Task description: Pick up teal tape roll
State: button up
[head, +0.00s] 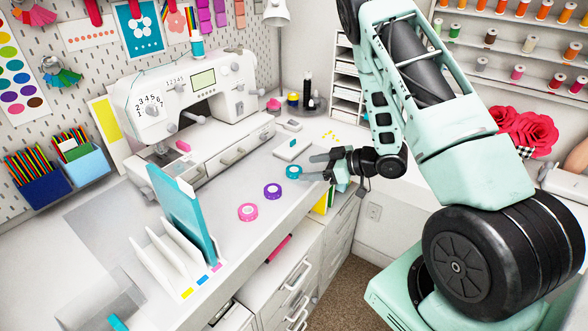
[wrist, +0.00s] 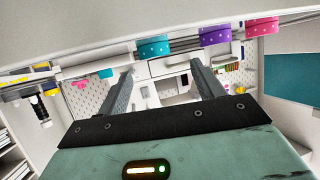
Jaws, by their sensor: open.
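The teal tape roll (head: 293,172) lies on the white desk near its right edge. In the wrist view the teal tape roll (wrist: 153,47) shows above the gap between the fingertips, near the top. My gripper (head: 313,167) is open and empty, just right of the roll, with its fingers pointing left. In the head view the lower fingertip borders the roll's right side; I cannot tell whether they touch. In the wrist view my gripper (wrist: 161,67) has its two dark fingers spread apart, with nothing held between them.
A purple tape roll (head: 272,191) and a pink tape roll (head: 248,212) lie in line toward the front left. A sewing machine (head: 190,95) stands behind. A small grey-white box (head: 292,149) lies behind the teal roll. A white file rack (head: 170,255) stands front left.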

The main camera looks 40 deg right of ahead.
aim_at(290, 169)
jog(key=shift+d+p+x, duration=0.15)
jog(key=shift+p+x, duration=0.45)
jog(key=shift+x, duration=0.75)
jog(key=shift+d+p+x, duration=0.2)
jog(key=shift+p+x, duration=0.35)
jog(key=shift+x, duration=0.85)
jog(key=shift+w+f, duration=0.15)
jog(key=c, duration=1.1)
jog(key=shift+o, duration=0.2)
